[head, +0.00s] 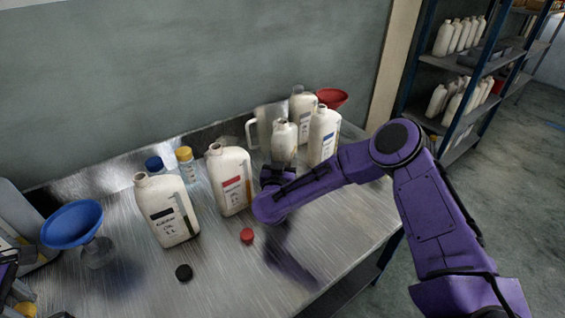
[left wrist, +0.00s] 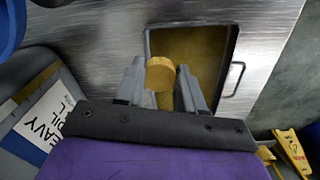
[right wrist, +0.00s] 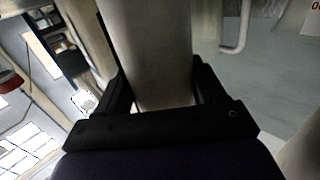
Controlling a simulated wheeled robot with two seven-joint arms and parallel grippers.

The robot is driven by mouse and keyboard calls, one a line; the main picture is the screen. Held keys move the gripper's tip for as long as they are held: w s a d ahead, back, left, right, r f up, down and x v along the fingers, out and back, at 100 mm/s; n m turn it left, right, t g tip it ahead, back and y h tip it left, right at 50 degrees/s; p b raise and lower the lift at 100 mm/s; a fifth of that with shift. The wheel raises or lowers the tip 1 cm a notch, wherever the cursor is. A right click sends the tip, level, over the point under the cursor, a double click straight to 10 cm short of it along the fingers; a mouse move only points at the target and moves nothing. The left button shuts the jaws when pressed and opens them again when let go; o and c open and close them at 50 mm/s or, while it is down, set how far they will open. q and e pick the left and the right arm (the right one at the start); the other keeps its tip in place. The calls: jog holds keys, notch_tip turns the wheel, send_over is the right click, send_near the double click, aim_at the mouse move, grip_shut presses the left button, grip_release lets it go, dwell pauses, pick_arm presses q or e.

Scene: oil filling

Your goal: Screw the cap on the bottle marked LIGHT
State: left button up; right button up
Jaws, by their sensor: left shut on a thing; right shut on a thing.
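Several white bottles stand on the metal table (head: 330,225) in the head view. My right gripper (right wrist: 165,95) is shut on a white bottle (right wrist: 160,45), which fills the space between its fingers. In the head view this seems to be the open-mouthed bottle (head: 284,145) behind my right gripper; its label is hidden. I cannot read LIGHT on any bottle. My left gripper (left wrist: 160,85) is shut on a round yellow cap (left wrist: 160,73) held at its fingertips. In the head view only a sliver of my left arm shows at the left edge.
Open bottles with a black label (head: 168,215), red label (head: 230,185) and blue label (head: 324,140) stand nearby. A red cap (head: 247,236) and black cap (head: 184,272) lie in front. A blue funnel (head: 72,222) is left; a red funnel (head: 332,97) is behind. The front right tabletop is clear.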

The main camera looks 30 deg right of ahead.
aim_at(293, 144)
pick_arm(q)
jog(key=shift+f, duration=0.25)
pick_arm(e)
jog(key=shift+r, duration=0.7)
pick_arm(q)
jog(key=shift+f+b, duration=0.4)
jog(key=shift+b, duration=0.2)
pick_arm(e)
jog(key=s+r, duration=0.1)
jog(key=r, duration=0.1)
jog(key=s+r, duration=0.2)
jog(key=r, duration=0.1)
jog(key=s+r, duration=0.2)
jog(key=shift+d+r, duration=0.25)
jog(key=shift+r, duration=0.05)
grip_shut()
pick_arm(q)
jog(key=shift+f+b, duration=0.3)
jog(key=shift+b, duration=0.05)
pick_arm(e)
jog(key=s+d+r, duration=0.1)
jog(key=s+r, duration=0.2)
jog(key=s, duration=0.5)
jog(key=shift+s+r, duration=0.4)
pick_arm(q)
jog(key=shift+f, duration=0.1)
